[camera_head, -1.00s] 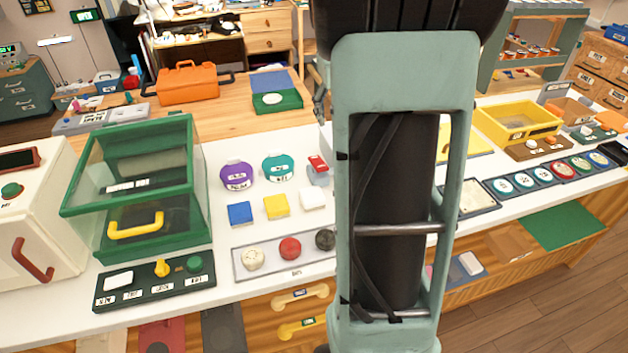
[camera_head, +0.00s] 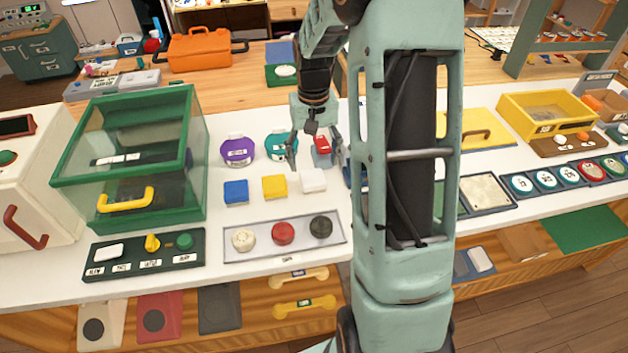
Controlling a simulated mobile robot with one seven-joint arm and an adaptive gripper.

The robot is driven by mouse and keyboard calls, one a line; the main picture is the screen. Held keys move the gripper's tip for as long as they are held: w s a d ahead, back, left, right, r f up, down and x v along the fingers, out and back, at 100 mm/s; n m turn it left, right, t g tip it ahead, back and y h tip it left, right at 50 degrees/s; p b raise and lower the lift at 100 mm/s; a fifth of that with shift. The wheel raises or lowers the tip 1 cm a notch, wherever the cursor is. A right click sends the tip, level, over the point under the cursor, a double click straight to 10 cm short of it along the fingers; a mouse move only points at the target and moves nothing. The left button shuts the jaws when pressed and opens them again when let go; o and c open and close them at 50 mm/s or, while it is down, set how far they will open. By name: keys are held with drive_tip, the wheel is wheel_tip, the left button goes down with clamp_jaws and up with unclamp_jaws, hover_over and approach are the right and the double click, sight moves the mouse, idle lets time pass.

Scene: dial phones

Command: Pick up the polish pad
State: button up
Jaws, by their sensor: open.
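No readable label tells me which thing is the polish pad. Possible pads are a cream round piece (camera_head: 244,239), a red one (camera_head: 283,233) and a black one (camera_head: 321,227) in a grey tray (camera_head: 277,252). Behind them lie a blue block (camera_head: 236,192), a yellow block (camera_head: 273,187) and a white block (camera_head: 313,181). My gripper (camera_head: 315,160) is open and empty, pointing down over the white counter. In the picture it is just above the white block, with a small red-topped item (camera_head: 322,145) showing between its fingers. Its height above the counter is hard to tell.
A green glass-sided box (camera_head: 195,165) with a yellow handle stands left. A dark switch panel (camera_head: 180,265) lies before it. Purple (camera_head: 238,150) and teal (camera_head: 280,146) labelled containers stand near my gripper. A yellow bin (camera_head: 545,112) stands right. My arm hides the counter's middle.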

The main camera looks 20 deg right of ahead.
sight(312, 177)
wheel_tip(312, 177, down, 7)
drive_tip(key=shift+a+r, duration=0.15)
idle(0.4)
drive_tip(key=c, duration=1.3)
